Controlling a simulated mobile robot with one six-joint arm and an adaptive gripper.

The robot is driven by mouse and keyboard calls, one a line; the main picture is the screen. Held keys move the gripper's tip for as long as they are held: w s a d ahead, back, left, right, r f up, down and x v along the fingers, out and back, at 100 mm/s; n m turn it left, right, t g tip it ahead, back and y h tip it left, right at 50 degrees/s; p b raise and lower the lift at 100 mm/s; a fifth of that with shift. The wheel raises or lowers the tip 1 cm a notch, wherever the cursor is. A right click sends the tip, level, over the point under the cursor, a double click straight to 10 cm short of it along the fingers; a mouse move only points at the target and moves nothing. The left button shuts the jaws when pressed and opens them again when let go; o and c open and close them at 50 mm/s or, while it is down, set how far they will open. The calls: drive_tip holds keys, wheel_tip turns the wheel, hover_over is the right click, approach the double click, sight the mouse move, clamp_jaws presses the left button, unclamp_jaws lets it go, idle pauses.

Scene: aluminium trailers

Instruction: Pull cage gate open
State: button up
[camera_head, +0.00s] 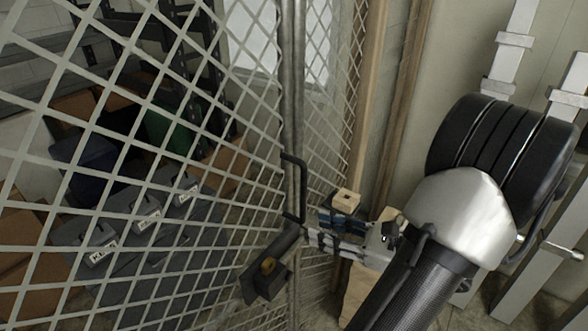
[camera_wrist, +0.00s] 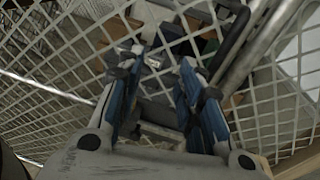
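The cage gate (camera_head: 110,110) is a pale diamond-mesh panel on the left of the head view, and its mesh fills the wrist view (camera_wrist: 60,70). A black bent-bar handle (camera_head: 302,188) stands upright near a metal post. My gripper (camera_head: 320,232) is just right of the handle's lower end. In the wrist view, its two blue-padded fingers (camera_wrist: 165,80) are apart with mesh behind them. A dark bar, apparently the handle (camera_wrist: 231,40), runs beside the right fingertip, not visibly between the fingers. Whether they touch is unclear.
A dark latch box (camera_head: 266,278) with a yellow-orange part sits below the handle. Grey labelled cases (camera_head: 140,215) and shelving lie behind the mesh. A metal post (camera_head: 292,90) and wooden uprights (camera_head: 372,90) stand close by. A small wooden block (camera_head: 346,200) shows behind my gripper.

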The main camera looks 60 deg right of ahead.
sight(306, 189)
drive_tip(key=s+d+r+m+h+p, duration=0.1)
drive_tip(key=s+d+m+h, duration=0.3)
drive_tip(key=s+m+h, duration=0.15)
drive_tip(key=shift+n+h, duration=0.25)
drive_tip(key=shift+n, duration=0.2)
drive_tip(key=x, duration=1.6)
drive_tip(key=shift+w+d+p, duration=0.15)
drive_tip(key=shift+w+p, duration=0.15)
drive_tip(key=shift+w, duration=0.1)
clamp_jaws()
